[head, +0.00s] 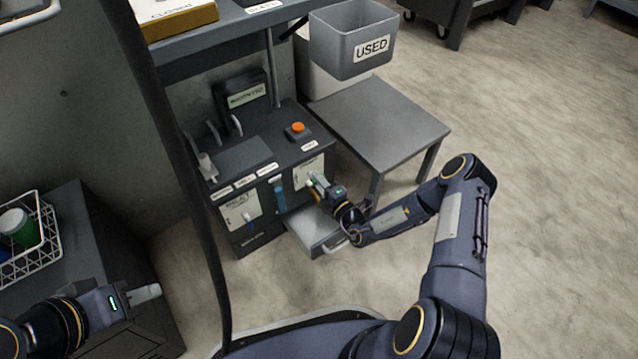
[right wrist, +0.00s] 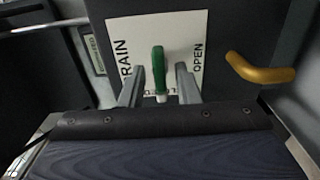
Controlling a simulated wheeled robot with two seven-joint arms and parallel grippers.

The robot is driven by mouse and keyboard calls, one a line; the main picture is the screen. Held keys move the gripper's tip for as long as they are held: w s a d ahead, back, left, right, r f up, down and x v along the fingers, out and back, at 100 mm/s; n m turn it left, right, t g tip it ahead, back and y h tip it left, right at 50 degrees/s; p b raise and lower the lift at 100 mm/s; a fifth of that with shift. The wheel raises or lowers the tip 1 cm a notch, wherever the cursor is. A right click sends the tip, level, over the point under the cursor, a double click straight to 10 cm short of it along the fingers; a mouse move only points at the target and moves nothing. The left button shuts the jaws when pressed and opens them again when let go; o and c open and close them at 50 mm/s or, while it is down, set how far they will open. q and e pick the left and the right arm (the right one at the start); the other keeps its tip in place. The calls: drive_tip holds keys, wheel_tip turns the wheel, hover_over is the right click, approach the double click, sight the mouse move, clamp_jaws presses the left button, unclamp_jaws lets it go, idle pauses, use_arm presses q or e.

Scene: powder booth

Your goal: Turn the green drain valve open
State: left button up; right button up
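The green drain valve handle (right wrist: 158,68) stands upright in the right wrist view, in front of a white plate (right wrist: 190,28) lettered DRAIN and OPEN. My right gripper (right wrist: 160,88) is open, one finger on each side of the handle, with gaps visible on both sides. In the head view my right gripper (head: 314,181) is at the right part of the dark cabinet's front (head: 262,222), and it hides most of the valve. My left gripper (head: 146,293) is at the lower left, away from the cabinet; its fingers look close together, but their opening is unclear.
A yellow handle (right wrist: 262,70) sticks out right of the plate. A grey drawer or tray (head: 312,232) juts out below my right gripper. A grey table (head: 375,122) and a USED bin (head: 350,42) are behind. A wire basket (head: 30,245) stands left.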

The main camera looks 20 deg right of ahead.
clamp_jaws()
drive_tip(key=n+p, duration=0.2)
drive_tip(key=n, duration=0.1)
drive_tip(key=shift+r+p, duration=0.15)
drive_tip(key=shift+p, duration=0.2)
drive_tip(key=n+p, duration=0.2)
drive_tip(key=n, duration=0.1)
drive_tip(key=shift+n, duration=0.4)
drive_tip(key=n+p, duration=0.4)
drive_tip(key=n, duration=0.2)
drive_tip(key=shift+s, duration=0.1)
drive_tip(key=n+p, duration=0.2)
drive_tip(key=n, duration=0.3)
drive_tip(key=shift+f, duration=0.2)
